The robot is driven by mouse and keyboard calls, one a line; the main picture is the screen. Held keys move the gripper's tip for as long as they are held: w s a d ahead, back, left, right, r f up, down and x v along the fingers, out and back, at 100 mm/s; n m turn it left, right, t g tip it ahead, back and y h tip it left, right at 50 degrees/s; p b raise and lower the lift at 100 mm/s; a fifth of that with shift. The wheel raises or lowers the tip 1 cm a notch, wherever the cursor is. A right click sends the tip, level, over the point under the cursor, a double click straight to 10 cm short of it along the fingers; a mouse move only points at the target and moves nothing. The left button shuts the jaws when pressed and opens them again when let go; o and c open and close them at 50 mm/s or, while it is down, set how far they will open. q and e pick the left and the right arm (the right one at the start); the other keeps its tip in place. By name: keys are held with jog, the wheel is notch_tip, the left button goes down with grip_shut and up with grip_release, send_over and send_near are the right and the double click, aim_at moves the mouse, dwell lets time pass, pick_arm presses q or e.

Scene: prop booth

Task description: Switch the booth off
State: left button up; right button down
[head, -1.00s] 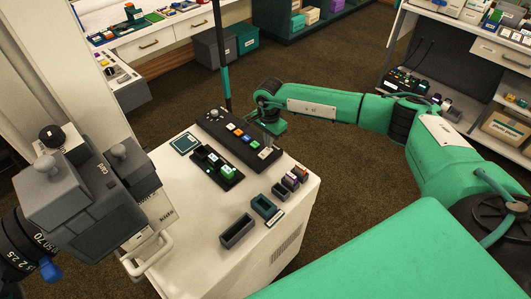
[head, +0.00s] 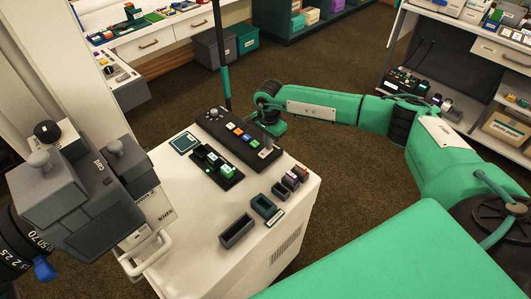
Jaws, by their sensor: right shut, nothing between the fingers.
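A black control panel (head: 215,127) with a round knob and a row of lit coloured buttons lies on top of a white cabinet (head: 190,228). Which control is the booth's off switch cannot be read. My right gripper (head: 267,146) is at the panel's right end, just beyond the green button. It is shut and empty, pointing down. Its fingertips are small, and whether they touch the panel cannot be told. My left gripper is not in view.
A black tray (head: 230,180) with small coloured blocks lies before the panel. Open boxes (head: 237,232) and small blocks stand nearer the cabinet's front edge. A large grey camera (head: 90,195) blocks the left. A thin pole (head: 225,75) rises behind the panel.

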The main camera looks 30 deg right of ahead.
jog(key=shift+f, duration=0.35)
jog(key=shift+r+p, duration=1.4)
jog(key=shift+r, duration=2.15)
